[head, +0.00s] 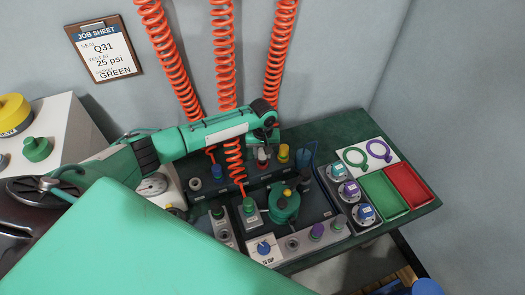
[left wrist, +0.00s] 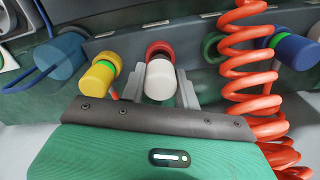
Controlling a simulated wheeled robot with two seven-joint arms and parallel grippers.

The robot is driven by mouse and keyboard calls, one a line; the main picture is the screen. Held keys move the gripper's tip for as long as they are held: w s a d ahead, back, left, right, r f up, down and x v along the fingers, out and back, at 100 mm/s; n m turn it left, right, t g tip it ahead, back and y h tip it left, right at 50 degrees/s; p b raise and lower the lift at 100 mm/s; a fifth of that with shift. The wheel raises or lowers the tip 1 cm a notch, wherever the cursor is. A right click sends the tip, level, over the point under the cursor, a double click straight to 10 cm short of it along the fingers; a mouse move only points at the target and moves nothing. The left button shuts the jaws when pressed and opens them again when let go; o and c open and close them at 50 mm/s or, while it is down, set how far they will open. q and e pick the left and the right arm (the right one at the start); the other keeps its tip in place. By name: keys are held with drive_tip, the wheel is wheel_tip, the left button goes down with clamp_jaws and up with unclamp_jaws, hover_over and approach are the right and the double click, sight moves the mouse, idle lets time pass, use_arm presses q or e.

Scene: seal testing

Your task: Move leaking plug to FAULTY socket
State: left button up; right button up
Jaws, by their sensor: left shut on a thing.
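My left gripper (head: 264,148) reaches over the back rack of the bench in the head view. The plug (head: 263,158) is partly hidden by the gripper in the head view. A yellow plug with a green ring (left wrist: 101,74) is beside it, apart from the fingers. A green plug (head: 248,205) on an orange coil is at the front. I cannot read any FAULTY label. My right gripper is out of view.
Orange coiled hoses (head: 226,60) hang behind the bench, and one coil (left wrist: 248,60) passes close to the right of the fingers. A green tray (head: 384,196) and red tray (head: 411,186) are at right.

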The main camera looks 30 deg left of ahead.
use_arm(q)
drive_tip(key=shift+f, duration=0.8)
drive_tip(key=o, duration=1.1)
wheel_tip(320, 180, up, 14)
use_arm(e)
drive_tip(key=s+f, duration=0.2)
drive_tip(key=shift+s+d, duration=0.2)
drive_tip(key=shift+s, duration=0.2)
use_arm(q)
drive_tip(key=shift+f, duration=0.15)
